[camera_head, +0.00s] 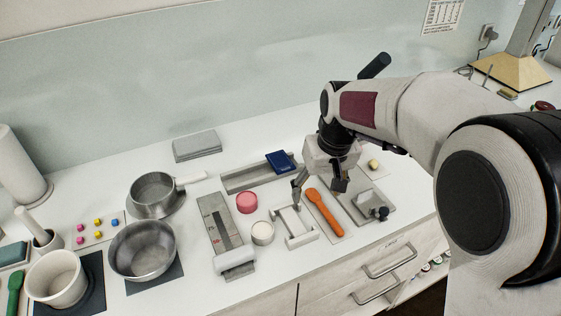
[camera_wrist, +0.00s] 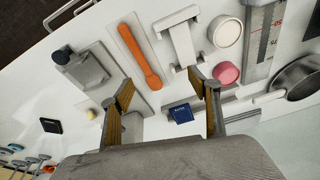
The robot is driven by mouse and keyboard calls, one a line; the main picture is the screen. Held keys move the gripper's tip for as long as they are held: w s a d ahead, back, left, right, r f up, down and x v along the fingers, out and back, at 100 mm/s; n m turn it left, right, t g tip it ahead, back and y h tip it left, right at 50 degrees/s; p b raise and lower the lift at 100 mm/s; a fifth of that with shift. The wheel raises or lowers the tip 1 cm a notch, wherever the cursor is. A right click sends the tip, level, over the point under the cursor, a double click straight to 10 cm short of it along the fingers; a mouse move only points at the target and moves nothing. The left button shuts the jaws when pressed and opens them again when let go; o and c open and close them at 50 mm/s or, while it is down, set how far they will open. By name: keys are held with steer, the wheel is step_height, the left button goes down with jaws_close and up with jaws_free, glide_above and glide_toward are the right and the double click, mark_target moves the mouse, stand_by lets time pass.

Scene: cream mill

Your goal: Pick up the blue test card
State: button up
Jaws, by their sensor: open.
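The blue test card (camera_head: 280,161) sits at the right part of a long grey tray (camera_head: 240,182), apparently tilted and reaching above its rim. In the wrist view the card (camera_wrist: 180,113) shows between the two finger lines, closer to the right finger. My gripper (camera_head: 318,187) is open and empty, above the table just right of and in front of the card. Its two fingers (camera_wrist: 160,84) are spread wide in the wrist view and do not appear to touch the card. The card's lower edge is hidden.
An orange spoon (camera_head: 322,208), a white stand (camera_head: 295,226), a pink disc (camera_head: 247,203) and a white round jar (camera_head: 262,233) lie near the gripper. A grey plate with a clamp (camera_head: 370,205) is to the right. Metal pans (camera_head: 143,250) stand left.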

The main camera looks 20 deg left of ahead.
mark_target(286, 169)
steer(key=shift+n+y, duration=0.4)
steer(key=shift+n, duration=0.2)
steer(key=w+a, duration=0.1)
steer(key=a, duration=0.1)
steer(key=w+a+f, duration=0.1)
steer(key=w+a, duration=0.1)
steer(key=w+a+f, duration=0.1)
steer(key=w+a, duration=0.1)
steer(key=a, duration=0.1)
steer(key=shift+w, duration=0.15)
steer(key=shift+n+t+y, duration=0.4)
steer(key=shift+n+t, duration=0.1)
steer(key=shift+t, duration=0.2)
steer(key=w+a+r, duration=0.2)
steer(key=w+r, duration=0.1)
steer(key=shift+w+a+r, duration=0.25)
steer(key=shift+a+r, duration=0.05)
steer(key=shift+a, duration=0.05)
steer(key=x, duration=0.2)
steer(key=shift+w+a+f, duration=0.1)
steer(key=shift+w+f, duration=0.05)
steer(key=shift+f, duration=0.15)
steer(key=shift+w+f, duration=0.3)
steer(key=shift+f, duration=0.55)
steer(key=shift+w+f, duration=0.3)
steer(key=shift+f, duration=0.55)
steer(key=shift+x, duration=0.8)
